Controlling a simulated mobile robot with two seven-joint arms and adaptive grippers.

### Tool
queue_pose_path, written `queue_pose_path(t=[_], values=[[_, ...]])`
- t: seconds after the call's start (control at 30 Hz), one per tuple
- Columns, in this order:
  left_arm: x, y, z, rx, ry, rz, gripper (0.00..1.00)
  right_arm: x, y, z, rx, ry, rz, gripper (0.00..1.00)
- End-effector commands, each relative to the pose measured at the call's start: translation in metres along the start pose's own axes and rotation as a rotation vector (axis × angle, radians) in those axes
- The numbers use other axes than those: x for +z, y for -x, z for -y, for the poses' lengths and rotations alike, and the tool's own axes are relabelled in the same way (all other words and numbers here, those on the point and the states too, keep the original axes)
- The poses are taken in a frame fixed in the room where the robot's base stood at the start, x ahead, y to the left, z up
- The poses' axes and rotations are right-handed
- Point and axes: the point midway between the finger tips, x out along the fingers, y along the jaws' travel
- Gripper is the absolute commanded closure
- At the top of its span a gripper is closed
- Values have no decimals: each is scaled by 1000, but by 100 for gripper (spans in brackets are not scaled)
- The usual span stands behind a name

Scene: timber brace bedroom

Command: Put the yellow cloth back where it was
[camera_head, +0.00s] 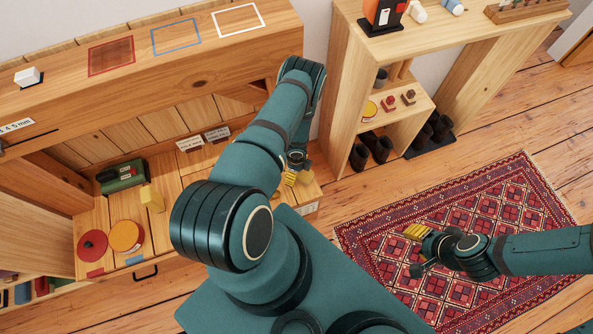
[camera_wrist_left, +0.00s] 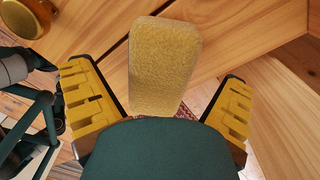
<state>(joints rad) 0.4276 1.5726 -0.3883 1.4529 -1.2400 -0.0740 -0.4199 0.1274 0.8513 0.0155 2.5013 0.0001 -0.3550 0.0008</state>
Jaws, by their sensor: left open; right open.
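A dull yellow, folded-looking cloth (camera_wrist_left: 163,65) stands out in the left wrist view, between the two fingers of my left gripper (camera_wrist_left: 160,110). There is a gap on each side of it, and the gripper is open. My palm hides its lower end. In the head view my left gripper (camera_head: 297,176) is small and partly hidden by my arm, at the right end of the wooden bench; a yellowish patch (camera_head: 305,175) shows beside it. My right gripper (camera_head: 415,250) is open and empty above the patterned rug.
A yellow block (camera_head: 152,198), a green device (camera_head: 122,176), a red disc (camera_head: 93,244) and an orange disc (camera_head: 126,236) are on the bench. The upper ledge has red (camera_head: 111,56), blue (camera_head: 176,37) and white (camera_head: 238,20) outlines. A shelf (camera_head: 350,80) stands right.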

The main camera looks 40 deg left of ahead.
Motion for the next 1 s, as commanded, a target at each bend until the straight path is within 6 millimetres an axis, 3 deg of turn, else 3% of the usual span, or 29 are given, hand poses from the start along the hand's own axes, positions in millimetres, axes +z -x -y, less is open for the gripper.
queue_pose_path(t=[0.1,0.4,0.6,0.8,0.93,1.0], values=[[0,31,2,-2,-1,1,1,1,14,5,0,-1,5,59],[0,87,1,-2,1,1,1,3,29,11,-1,-2,14,59],[0,104,1,-1,0,1,1,3,32,12,-1,-2,16,59],[-1,108,0,-1,7,-2,1,4,32,12,-1,-2,17,59],[-26,124,-4,-2,132,-52,1,4,32,12,-1,-2,17,59],[-55,144,-10,5,279,-107,1,4,32,12,-1,-2,17,59]])
